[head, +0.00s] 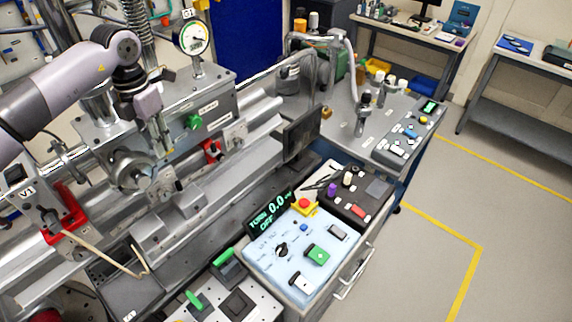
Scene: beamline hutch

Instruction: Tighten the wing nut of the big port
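A round metal port with a clamped flange (130,172) shows left of centre on the beamline, below the long grey box. It looks like the big port. My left arm comes in from the left, and its gripper (163,150) points down just right of the flange's upper edge. The fingers appear close together, but I cannot tell whether they are shut or hold anything. No wing nut can be made out; it is small or hidden by the fingers. I cannot tell whether the fingers touch the port. My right gripper is not in view.
A dial gauge (194,38) stands above the grey box (205,112). A red bracket (66,214) is at the left, and a dark screen (302,136) stands right of the port. A control panel (272,262) with a lit display is in front. The right floor is clear.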

